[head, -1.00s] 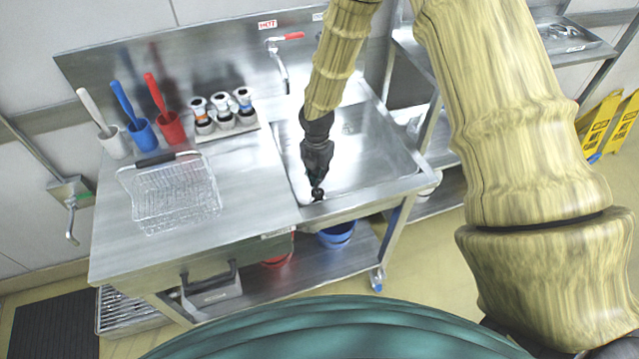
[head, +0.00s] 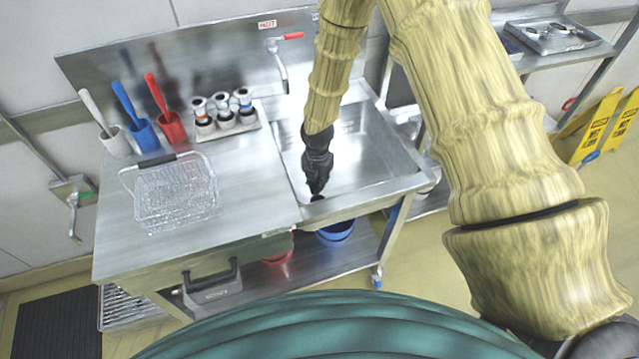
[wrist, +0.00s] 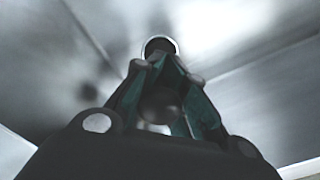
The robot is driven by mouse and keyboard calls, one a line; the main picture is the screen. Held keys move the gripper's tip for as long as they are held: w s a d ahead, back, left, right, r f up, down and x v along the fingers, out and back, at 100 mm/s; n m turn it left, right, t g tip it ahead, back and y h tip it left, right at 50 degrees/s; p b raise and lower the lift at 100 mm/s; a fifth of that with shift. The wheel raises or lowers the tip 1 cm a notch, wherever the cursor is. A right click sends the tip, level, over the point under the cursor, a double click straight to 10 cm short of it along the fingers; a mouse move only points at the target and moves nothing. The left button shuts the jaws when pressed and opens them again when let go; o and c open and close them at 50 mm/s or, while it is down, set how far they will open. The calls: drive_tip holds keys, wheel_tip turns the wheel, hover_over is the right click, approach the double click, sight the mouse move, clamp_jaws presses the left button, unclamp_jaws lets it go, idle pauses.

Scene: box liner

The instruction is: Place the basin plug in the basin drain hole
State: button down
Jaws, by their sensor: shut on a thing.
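My gripper (head: 316,190) points down into the steel basin (head: 370,150), low near its front wall. It is shut on the basin plug (head: 317,197), a small black piece at the fingertips. In the wrist view, the fingers (wrist: 163,70) close in towards a dark round shape (wrist: 159,44) at their tips, which seems to be the plug. I cannot tell whether that rim belongs to the drain hole. The drain hole is not clearly visible in the head view, and the plug's contact with the basin is unclear.
A tap (head: 282,65) with a red lever stands behind the basin. A wire basket (head: 176,192), brush holders (head: 170,127) and a rack of bottles (head: 226,113) stand on the counter to the left. The basin floor right of my gripper is clear.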

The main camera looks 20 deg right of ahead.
drive_tip(key=c, duration=1.4)
unclamp_jaws()
drive_tip(key=shift+c, duration=0.2)
drive_tip(key=shift+r+b, duration=2.1)
drive_tip(key=shift+r, duration=4)
drive_tip(key=shift+r, duration=0.1)
